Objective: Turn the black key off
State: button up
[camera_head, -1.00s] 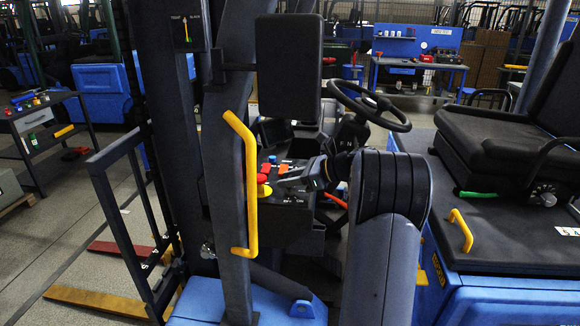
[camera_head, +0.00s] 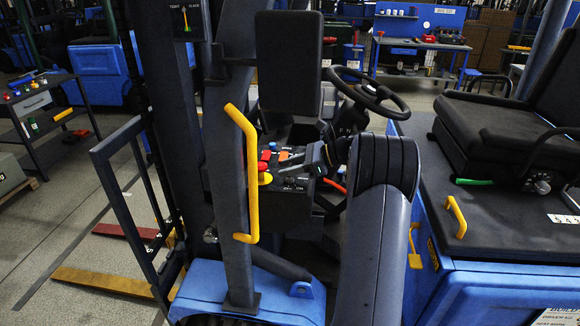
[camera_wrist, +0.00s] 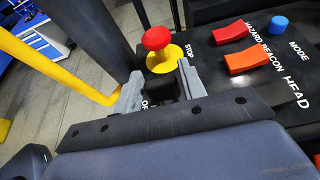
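My gripper shows in the wrist view (camera_wrist: 160,78) with its two grey fingers apart, low over the dark control panel (camera_wrist: 215,55). It also shows small in the head view (camera_head: 291,163), above the same panel. A dark patch lies between the fingers, beside a white label that is partly hidden and reads "OF". The near part of that spot is hidden by my gripper's body.
A red stop button (camera_wrist: 155,38) on a yellow base stands just beyond the fingers. A yellow grab handle (camera_head: 250,180) on a post stands left of the panel; a steering wheel (camera_head: 372,96) is behind.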

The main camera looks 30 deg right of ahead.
jog(key=o, duration=0.3)
jog(key=b+v, duration=0.2)
jog(key=v, duration=0.8)
jog(key=shift+s+d+r, duration=0.15)
jog(key=shift+s+d, duration=0.1)
jog(key=shift+d, duration=0.05)
jog(key=shift+w+a, duration=0.1)
jog(key=p+x, duration=0.2)
jog(key=x, duration=0.8)
jog(key=shift+w+a, duration=0.2)
jog(key=shift+a, duration=0.1)
jog(key=shift+f+b, duration=0.3)
jog(key=shift+b, duration=0.05)
jog(key=shift+s+d+r+m+t, duration=0.1)
jog(key=shift+m+t, duration=0.2)
jog(key=shift+h, duration=0.3)
